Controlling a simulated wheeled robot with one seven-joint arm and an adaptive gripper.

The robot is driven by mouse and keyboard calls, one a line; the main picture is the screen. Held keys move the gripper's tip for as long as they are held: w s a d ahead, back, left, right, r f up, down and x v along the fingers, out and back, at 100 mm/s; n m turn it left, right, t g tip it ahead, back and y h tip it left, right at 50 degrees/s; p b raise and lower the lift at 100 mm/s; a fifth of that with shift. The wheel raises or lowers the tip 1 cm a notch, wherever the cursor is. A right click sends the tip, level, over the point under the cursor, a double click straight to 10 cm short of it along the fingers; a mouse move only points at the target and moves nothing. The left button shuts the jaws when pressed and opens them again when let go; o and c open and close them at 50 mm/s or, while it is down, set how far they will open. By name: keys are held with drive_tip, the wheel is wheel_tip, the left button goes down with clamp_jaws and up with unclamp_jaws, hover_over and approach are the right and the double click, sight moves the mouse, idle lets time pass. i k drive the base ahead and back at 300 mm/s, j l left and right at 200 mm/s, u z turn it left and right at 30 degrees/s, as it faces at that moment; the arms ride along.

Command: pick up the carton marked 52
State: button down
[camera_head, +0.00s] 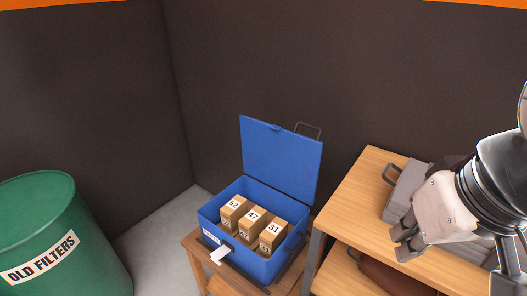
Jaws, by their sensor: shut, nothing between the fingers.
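The carton marked 52 (233,210) is a small brown box with a white label, upright inside an open blue metal box (209,229). It is the leftmost of three cartons standing in a row. The carton marked 47 (253,220) is to its right, and the carton marked 31 (272,235) is at the right end. The blue box's lid (279,158) stands raised at the back. My gripper (404,246) is at the right, shut and empty, over the wooden shelf unit and well apart from the cartons.
The blue box sits on a small wooden table (196,246), with a white tag (220,254) at its front. A wooden shelf unit (357,195) with a grey case (405,185) stands at right. A green drum marked OLD FILTERS (50,215) is at left. Dark walls close the corner behind.

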sight(231, 213)
drive_tip(key=i+j+z, duration=0.15)
drive_tip(key=j, duration=0.3)
drive_tip(key=i+j+z, duration=0.15)
drive_tip(key=j, duration=0.25)
drive_tip(key=i+j+z, duration=0.15)
drive_tip(key=j, duration=0.35)
drive_tip(key=i+j+z, duration=0.15)
drive_tip(key=j, duration=0.3)
